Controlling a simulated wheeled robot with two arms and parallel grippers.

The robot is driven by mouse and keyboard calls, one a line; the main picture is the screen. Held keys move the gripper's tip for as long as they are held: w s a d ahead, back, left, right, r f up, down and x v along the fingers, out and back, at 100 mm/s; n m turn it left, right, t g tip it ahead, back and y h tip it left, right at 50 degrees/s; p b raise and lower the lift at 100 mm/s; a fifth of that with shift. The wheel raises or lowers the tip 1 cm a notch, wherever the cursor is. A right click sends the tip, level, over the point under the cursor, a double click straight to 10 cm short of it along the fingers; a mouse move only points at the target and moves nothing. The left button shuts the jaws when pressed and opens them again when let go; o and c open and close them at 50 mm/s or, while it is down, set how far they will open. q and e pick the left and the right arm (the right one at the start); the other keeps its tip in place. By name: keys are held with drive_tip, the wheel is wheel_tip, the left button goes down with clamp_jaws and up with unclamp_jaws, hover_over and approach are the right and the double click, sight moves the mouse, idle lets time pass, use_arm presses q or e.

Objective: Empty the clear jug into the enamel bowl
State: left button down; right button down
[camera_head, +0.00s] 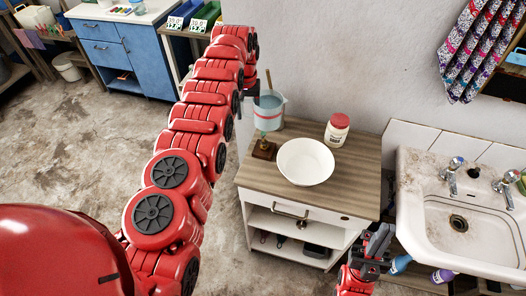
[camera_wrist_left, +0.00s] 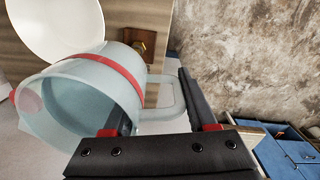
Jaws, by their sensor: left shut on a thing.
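The clear jug (camera_head: 268,112) is pale blue and see-through with a red band, at the back left of the wooden counter. It looks about upright in the head view; I cannot tell how much liquid it holds. My left gripper (camera_head: 252,91) is shut on its handle, which shows between the fingers in the left wrist view, with the jug body (camera_wrist_left: 85,95) beside them. The white enamel bowl (camera_head: 305,162) stands on the counter, in front and right of the jug, apart from it. My right gripper (camera_head: 379,240) is low at the counter's front right; its finger gap is unclear.
A white jar with a red lid (camera_head: 337,130) stands behind and right of the bowl. A small brown wooden block (camera_head: 264,148) sits left of the bowl. A sink (camera_head: 465,215) is at the right. The counter's front strip (camera_head: 310,196) is clear.

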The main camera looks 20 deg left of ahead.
use_arm(q)
drive_tip(key=shift+a+f, duration=0.15)
drive_tip(key=s+d+f+p, duration=0.4)
drive_tip(key=s+d+f, duration=0.3)
drive_tip(key=s, duration=0.1)
drive_tip(key=shift+s+d+f+m+p, duration=0.2)
drive_tip(key=shift+s+m+p, duration=0.1)
drive_tip(key=shift+s+p, duration=0.1)
drive_tip(key=shift+w, duration=0.1)
idle(0.7)
